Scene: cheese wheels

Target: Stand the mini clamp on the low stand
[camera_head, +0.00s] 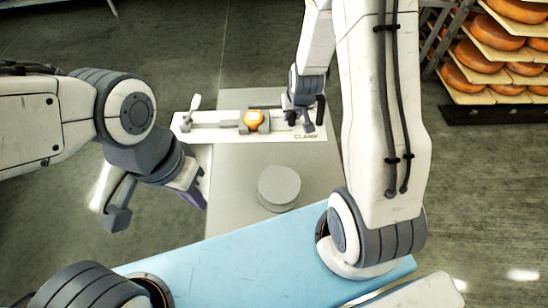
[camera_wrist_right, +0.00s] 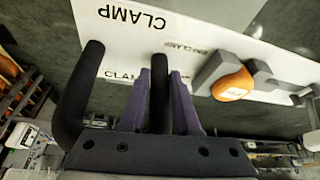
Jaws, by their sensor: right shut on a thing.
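The low stand (camera_head: 279,188) is a grey round block on the grey table (camera_head: 232,190), with nothing on its top. My right gripper (camera_head: 304,115) is over the right end of a white board (camera_head: 318,146) behind the stand. In the right wrist view its purple fingers (camera_wrist_right: 163,95) are shut on a dark upright bar (camera_wrist_right: 160,80). This bar and a second dark prong (camera_wrist_right: 80,95) appear to be the mini clamp; its lower part is hidden behind the gripper's body. My left gripper (camera_head: 188,187) hangs left of the stand, apart from it; its finger gap is unclear.
A grey clamp-like fixture with an orange piece (camera_head: 254,121) lies on the board, left of my right gripper. The board carries printed clamp labels. The table around the stand is clear. Shelves with cheese wheels (camera_head: 472,62) stand at the right.

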